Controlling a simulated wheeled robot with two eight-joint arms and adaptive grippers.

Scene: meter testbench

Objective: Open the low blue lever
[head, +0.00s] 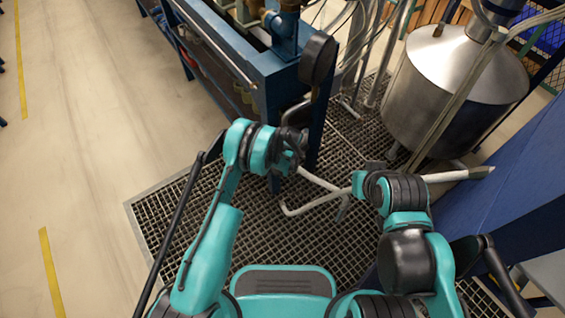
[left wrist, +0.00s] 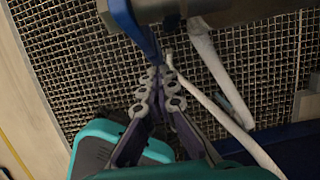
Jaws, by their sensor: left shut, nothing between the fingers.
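In the left wrist view a blue lever (left wrist: 136,24) hangs from a grey horizontal pipe (left wrist: 235,12), its narrow end pointing down toward my fingers. My left gripper (left wrist: 158,76) is shut and empty, its tips close to the lever's lower end; I cannot tell whether they touch. In the head view my left gripper (head: 298,145) is beside the blue bench leg, partly hidden by its own wrist, and I cannot make out the lever there. My right gripper (head: 370,168) is mostly hidden by its wrist, over the grating; its fingers are not clear.
The blue testbench (head: 240,62) stands ahead, with a dark rounded part (head: 318,58) at its corner. Pale bent pipes (head: 318,203) run low over the floor grating (head: 335,240). A steel tank (head: 440,95) and a blue panel (head: 510,200) stand right. The floor at left is open.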

